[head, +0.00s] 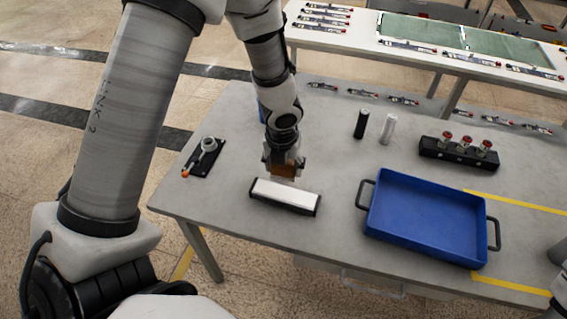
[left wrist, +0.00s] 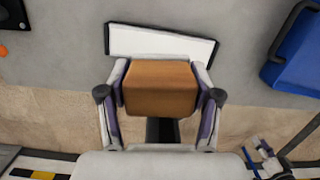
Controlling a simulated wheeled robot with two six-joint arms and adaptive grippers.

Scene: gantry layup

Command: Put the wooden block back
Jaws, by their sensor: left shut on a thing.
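My left gripper (head: 284,166) is shut on the wooden block (head: 284,172), an orange-brown block, above the table. In the left wrist view the wooden block (left wrist: 160,88) fills the space between the two fingers of the gripper (left wrist: 160,95). A black-framed holder with a white top (head: 285,194) lies on the table just in front of the block in the head view. It also shows beyond the block in the left wrist view (left wrist: 160,43). The block's height above the table is hard to tell. My right gripper is not in view.
A blue tray (head: 424,222) with black handles stands to the right on the grey table (head: 335,220). A black stand with red-topped parts (head: 458,153), a black cylinder (head: 361,124) and a white cylinder (head: 387,129) stand behind. A black plate with a ring fixture (head: 205,157) lies left.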

